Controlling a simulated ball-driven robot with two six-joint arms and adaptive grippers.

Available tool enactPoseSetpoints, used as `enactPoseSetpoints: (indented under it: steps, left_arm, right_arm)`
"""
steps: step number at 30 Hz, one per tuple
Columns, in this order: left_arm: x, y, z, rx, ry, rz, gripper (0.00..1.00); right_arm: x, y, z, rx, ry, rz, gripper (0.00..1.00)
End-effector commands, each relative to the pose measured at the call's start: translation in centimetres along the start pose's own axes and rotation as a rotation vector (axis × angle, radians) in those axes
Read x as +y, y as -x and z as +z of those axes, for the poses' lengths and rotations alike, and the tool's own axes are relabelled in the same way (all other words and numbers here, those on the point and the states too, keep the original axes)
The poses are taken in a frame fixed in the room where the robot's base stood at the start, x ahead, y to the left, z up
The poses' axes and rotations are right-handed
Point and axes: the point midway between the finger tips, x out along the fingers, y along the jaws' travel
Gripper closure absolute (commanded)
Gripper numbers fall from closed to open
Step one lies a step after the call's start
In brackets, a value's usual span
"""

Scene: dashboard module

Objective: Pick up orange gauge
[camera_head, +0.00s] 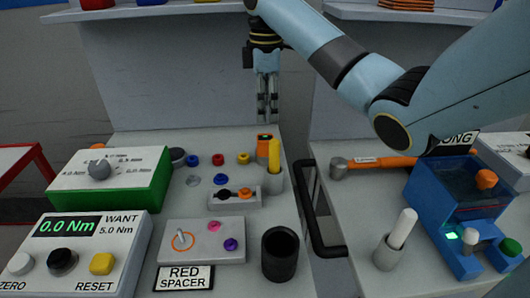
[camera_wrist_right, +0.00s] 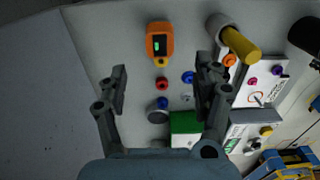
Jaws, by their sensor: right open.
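The orange gauge (camera_head: 263,138) stands at the back of the left table in the head view, partly hidden by a yellow cylinder. In the right wrist view the orange gauge (camera_wrist_right: 159,40) shows a dark face with a small green display and a yellow tip. My right gripper (camera_head: 267,108) points down above the back of the table, over the gauge's area and apart from it. In the right wrist view my right gripper (camera_wrist_right: 161,78) is open and empty, with the gauge ahead, beyond its fingertips. My left gripper is not in view.
The yellow cylinder (camera_head: 274,158) stands in a grey holder close to the gauge. A green box (camera_head: 157,190) and black cup (camera_head: 280,254) are on the same table. A black handle (camera_head: 322,215) is at right.

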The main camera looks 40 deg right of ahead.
Motion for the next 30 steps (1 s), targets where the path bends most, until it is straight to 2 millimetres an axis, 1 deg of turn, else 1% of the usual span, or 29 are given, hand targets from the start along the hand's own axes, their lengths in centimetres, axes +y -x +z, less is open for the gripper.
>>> enactPoseSetpoints:
  steps: [1,4,5,6,13,19,23,29,30]
  left_arm:
    - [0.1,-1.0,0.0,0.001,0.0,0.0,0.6]
    - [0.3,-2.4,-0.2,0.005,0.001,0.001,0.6]
    - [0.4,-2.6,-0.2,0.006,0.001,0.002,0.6]
    - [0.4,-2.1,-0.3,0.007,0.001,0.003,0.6]
    - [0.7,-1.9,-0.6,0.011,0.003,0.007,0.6]
    - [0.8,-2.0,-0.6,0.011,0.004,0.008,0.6]
    - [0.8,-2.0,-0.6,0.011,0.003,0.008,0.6]
    - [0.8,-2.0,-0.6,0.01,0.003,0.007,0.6]
    - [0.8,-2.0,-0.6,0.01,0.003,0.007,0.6]
  right_arm:
    - [0.0,-1.1,0.0,0.0,0.0,0.0,0.33]
    - [0.0,-2.6,0.0,-0.001,0.0,-0.001,0.33]
    - [-0.1,-3.0,0.0,-0.001,0.0,-0.002,0.33]
    - [-0.1,-3.5,0.0,-0.002,-0.001,-0.004,0.33]
    - [0.0,-5.9,0.0,-0.001,-0.001,-0.003,0.33]
    - [0.1,-9.1,-0.1,0.0,0.0,-0.003,0.33]
    - [0.2,-10.0,-0.1,-0.001,0.0,0.0,0.33]
    - [0.2,-10.0,-0.1,-0.001,0.0,0.001,0.33]
    - [0.2,-10.0,-0.1,-0.001,0.0,0.0,0.37]
